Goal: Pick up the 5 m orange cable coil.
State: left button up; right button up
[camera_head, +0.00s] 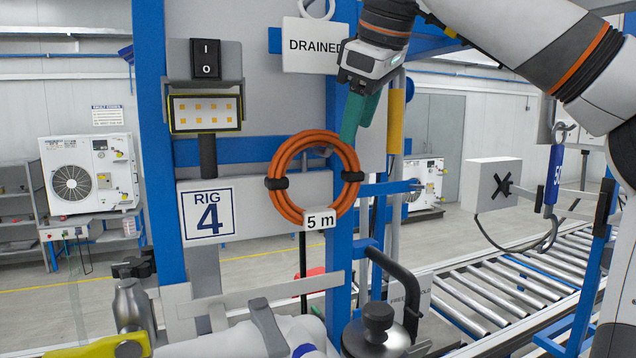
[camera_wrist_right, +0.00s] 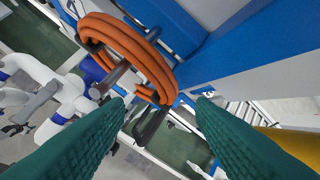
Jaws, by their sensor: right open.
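The orange cable coil (camera_head: 313,137) hangs upright as a ring on the front of the rig, with black ties at both sides and a white "5 m" tag (camera_head: 320,218) at its lower right. A grey peg shows inside its top. My right gripper (camera_head: 351,136) comes from above, its green fingers at the coil's upper right edge. In the right wrist view the gripper (camera_wrist_right: 161,102) is open, and the coil (camera_wrist_right: 148,58) lies ahead, its near end showing between the fingertips. I cannot tell whether they touch.
A "DRAINED" sign (camera_head: 314,45) hangs just above the coil, close to my right wrist. A blue post (camera_head: 340,260) stands behind the coil. The "RIG 4" plate (camera_head: 208,211) and a switch box (camera_head: 206,59) are at left. A roller conveyor (camera_head: 500,285) runs at right.

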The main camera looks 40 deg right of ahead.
aim_at(349, 146)
jog(key=x, duration=0.3)
jog(key=p+x, duration=0.1)
jog(key=x, duration=0.2)
jog(key=shift+w+d+r+p, duration=0.1)
jog(key=shift+w+r+p, duration=0.05)
jog(key=shift+w+p, duration=0.15)
jog(key=shift+w+d+f, duration=0.15)
jog(key=shift+d+f, duration=0.05)
jog(key=shift+f, duration=0.1)
jog(key=shift+a, duration=0.2)
jog(key=c, duration=0.7)
pick_arm(q)
jog(key=shift+w+d+r, duration=0.2)
jog(key=shift+w+r, duration=0.25)
jog(key=shift+w, duration=0.15)
jog(key=shift+w+d+r, duration=0.15)
jog(key=shift+w+r, duration=0.3)
jog(key=shift+w, duration=0.15)
pick_arm(e)
jog(key=shift+r, duration=0.15)
grip_shut()
